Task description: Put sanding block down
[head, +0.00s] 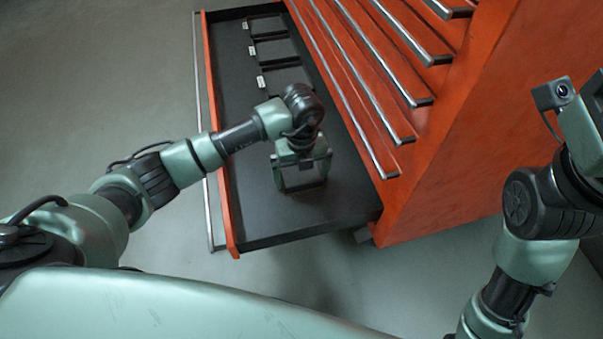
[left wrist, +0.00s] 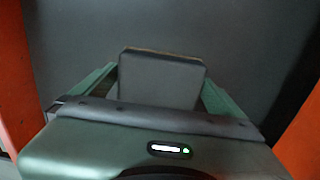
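The sanding block (left wrist: 160,80) is a grey block with rounded corners and a thin brown strip along its far edge. It sits between the two green fingers of my left gripper (left wrist: 160,88) in the left wrist view. Both fingertips meet its sides with no clear gap, so the gripper looks shut on it. In the head view, my left gripper (head: 302,184) points down inside the open drawer (head: 245,165), low over its dark floor. I cannot tell whether the block touches the floor. My right gripper is not clearly in view; only its arm shows.
The orange tool cabinet (head: 470,130) rises to the right of the drawer, with several silver handles. Several black trays (head: 280,50) with white labels lie at the drawer's far end. The drawer's near part around my left gripper is bare. Orange drawer walls bound it.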

